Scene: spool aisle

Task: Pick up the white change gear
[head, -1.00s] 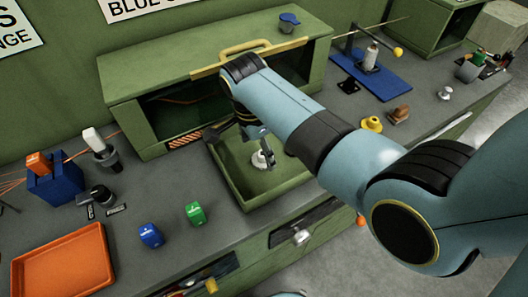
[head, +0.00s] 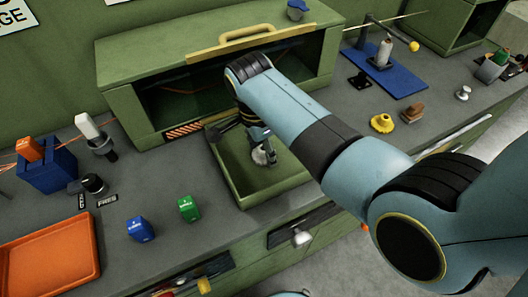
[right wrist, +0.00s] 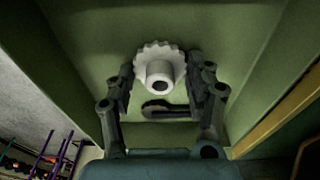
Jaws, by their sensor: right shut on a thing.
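The white change gear (right wrist: 160,68) has a toothed rim and a round hub with a dark bore. My right gripper (right wrist: 163,82) is shut on it, with one finger on each side of the rim. In the head view the gear (head: 262,157) shows as a small pale shape below the right gripper (head: 260,145), partly hidden by it. Both are within the outline of the open green tray (head: 296,183). I cannot tell whether the gear touches the tray floor. My left gripper is not in view.
A green cabinet (head: 130,70) with a yellow handle stands behind the tray. A yellow gear-like piece (head: 382,123) and a brown block (head: 412,112) are to the right.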

